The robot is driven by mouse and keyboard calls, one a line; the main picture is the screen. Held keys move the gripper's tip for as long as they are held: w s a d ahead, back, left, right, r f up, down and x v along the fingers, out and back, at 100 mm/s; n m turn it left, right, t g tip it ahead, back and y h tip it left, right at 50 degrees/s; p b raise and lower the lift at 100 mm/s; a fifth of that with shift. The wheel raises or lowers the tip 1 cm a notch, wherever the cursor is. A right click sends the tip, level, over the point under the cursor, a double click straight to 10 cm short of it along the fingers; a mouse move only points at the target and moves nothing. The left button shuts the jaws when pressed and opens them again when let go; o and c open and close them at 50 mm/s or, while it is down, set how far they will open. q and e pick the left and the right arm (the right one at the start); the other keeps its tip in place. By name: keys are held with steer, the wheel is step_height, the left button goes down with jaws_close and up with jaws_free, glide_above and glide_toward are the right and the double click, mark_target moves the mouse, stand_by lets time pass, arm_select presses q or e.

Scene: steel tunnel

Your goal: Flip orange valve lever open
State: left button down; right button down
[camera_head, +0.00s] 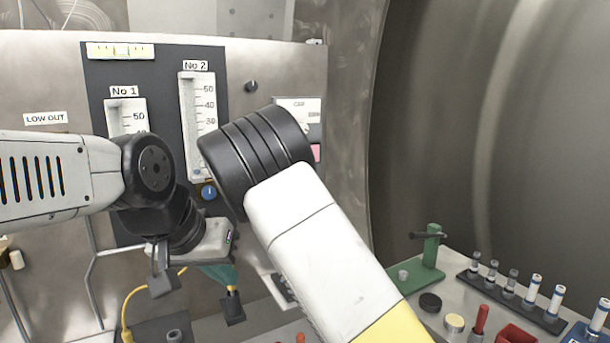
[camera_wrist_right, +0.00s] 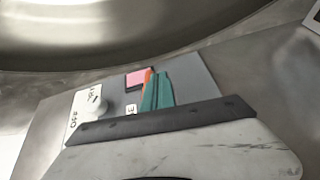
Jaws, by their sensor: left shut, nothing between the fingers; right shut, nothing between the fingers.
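In the right wrist view, the teal fingers of my right gripper (camera_wrist_right: 158,92) are shut, pointing at a grey panel. A narrow orange strip (camera_wrist_right: 148,82), apparently the valve lever, shows along their left side; I cannot tell whether they touch. The fingers hide part of it, so its angle is unclear. In the head view, my right arm hides the right gripper and the lever. My left gripper (camera_head: 222,276) hangs in front of the wall panel at lower left, its teal fingers shut and empty, pointing down.
A pink label (camera_wrist_right: 134,78) and an OFF-marked knob (camera_wrist_right: 90,103) sit left of the lever. Gauges No 1 (camera_head: 125,116) and No 2 (camera_head: 200,110) are behind my arms. A yellow cable (camera_head: 135,292) runs below left. A green stand (camera_head: 430,255) and vial rack (camera_head: 510,300) stand right.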

steer(key=v, duration=0.6)
steer(key=shift+s, duration=0.2)
steer(key=shift+a, duration=0.1)
